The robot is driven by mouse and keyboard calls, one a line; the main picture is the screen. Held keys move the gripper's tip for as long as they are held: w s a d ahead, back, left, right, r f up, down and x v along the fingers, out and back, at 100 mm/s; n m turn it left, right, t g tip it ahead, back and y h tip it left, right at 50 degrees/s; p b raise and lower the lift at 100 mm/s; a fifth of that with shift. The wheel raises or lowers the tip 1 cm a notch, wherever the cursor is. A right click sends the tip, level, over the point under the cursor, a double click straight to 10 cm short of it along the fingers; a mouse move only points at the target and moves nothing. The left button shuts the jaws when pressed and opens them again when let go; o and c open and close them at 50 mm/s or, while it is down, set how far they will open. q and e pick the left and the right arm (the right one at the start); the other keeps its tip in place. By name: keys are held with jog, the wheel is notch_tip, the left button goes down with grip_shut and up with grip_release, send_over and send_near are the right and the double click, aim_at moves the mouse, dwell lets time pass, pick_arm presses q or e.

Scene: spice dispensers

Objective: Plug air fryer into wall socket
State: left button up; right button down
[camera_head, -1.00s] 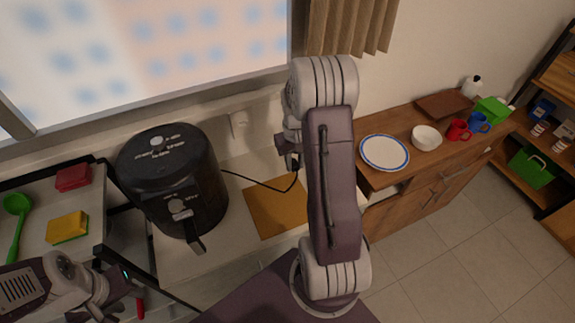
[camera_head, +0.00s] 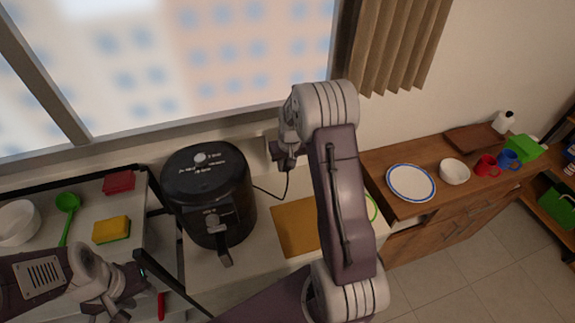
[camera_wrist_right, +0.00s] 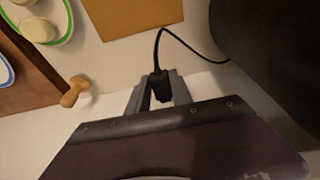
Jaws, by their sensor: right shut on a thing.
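The black air fryer (camera_head: 208,195) stands on the white counter below the window; its dark side also shows in the right wrist view (camera_wrist_right: 275,55). Its black cord (camera_head: 268,193) runs right and up to my right gripper (camera_head: 284,160). In the right wrist view the fingers of my right gripper (camera_wrist_right: 158,92) are shut on the black plug (camera_wrist_right: 160,84), with the cord trailing from it. The wall socket (camera_head: 269,147) is partly hidden just left of that gripper; contact cannot be told. My left gripper (camera_head: 128,290) is low at the left; its fingertips are unclear.
An orange-brown board (camera_head: 297,228) lies right of the fryer. A sponge (camera_head: 111,229), red box (camera_head: 118,182) and green ladle (camera_head: 66,205) lie at the left. A wooden sideboard (camera_head: 440,225) with dishes stands right. A wooden knob-like piece (camera_wrist_right: 74,93) shows near my right gripper.

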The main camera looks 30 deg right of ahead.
jog(key=shift+w+r, duration=0.1)
jog(key=shift+w, duration=0.65)
jog(key=shift+w+d+p, duration=0.2)
jog(key=shift+w+p, duration=0.1)
jog(key=shift+w, duration=0.2)
jog(key=shift+w+d+p, duration=0.2)
jog(key=shift+w+p, duration=0.1)
jog(key=shift+w, duration=0.15)
jog(key=shift+w+d+p, duration=0.2)
jog(key=shift+w+p, duration=0.1)
jog(key=shift+w, duration=0.75)
jog(key=shift+w+d, duration=0.1)
jog(key=shift+w, duration=0.1)
jog(key=shift+w+p, duration=0.3)
jog(key=shift+w+d, duration=0.1)
jog(key=shift+w, duration=0.3)
